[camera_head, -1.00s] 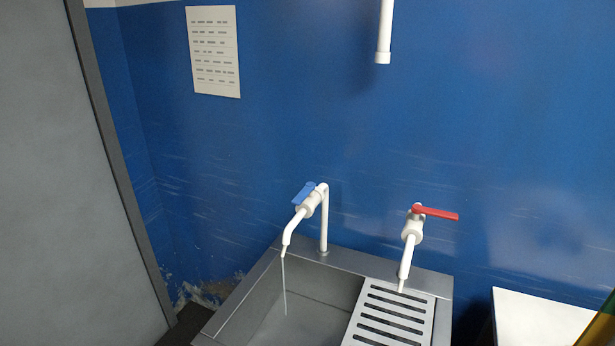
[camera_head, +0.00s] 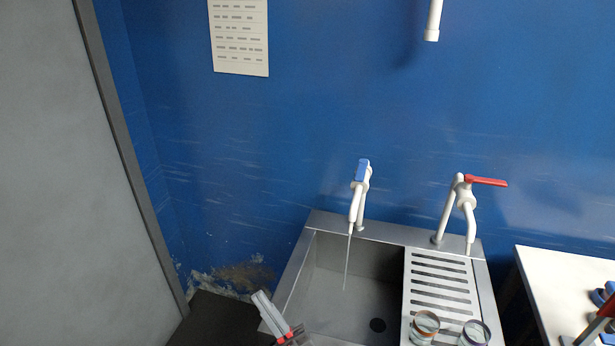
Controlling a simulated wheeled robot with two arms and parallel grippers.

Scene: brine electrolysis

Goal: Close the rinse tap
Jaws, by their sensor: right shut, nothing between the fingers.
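The tap with the blue lever (camera_head: 363,171) stands at the back of the steel sink (camera_head: 327,222). A thin stream of water (camera_head: 347,262) falls from its spout into the basin. My right gripper (camera_head: 264,302) is at the bottom edge, by the sink's front left corner, shut and empty. It is well apart from both taps. My left gripper is out of view.
Two small glass vessels (camera_head: 425,322) (camera_head: 474,333) stand at the drainboard's (camera_head: 440,262) near end. A white table (camera_head: 562,264) with blue and red-handled items is at the right. A white pipe (camera_head: 433,22) hangs above. A grey panel (camera_head: 60,180) is at the left.

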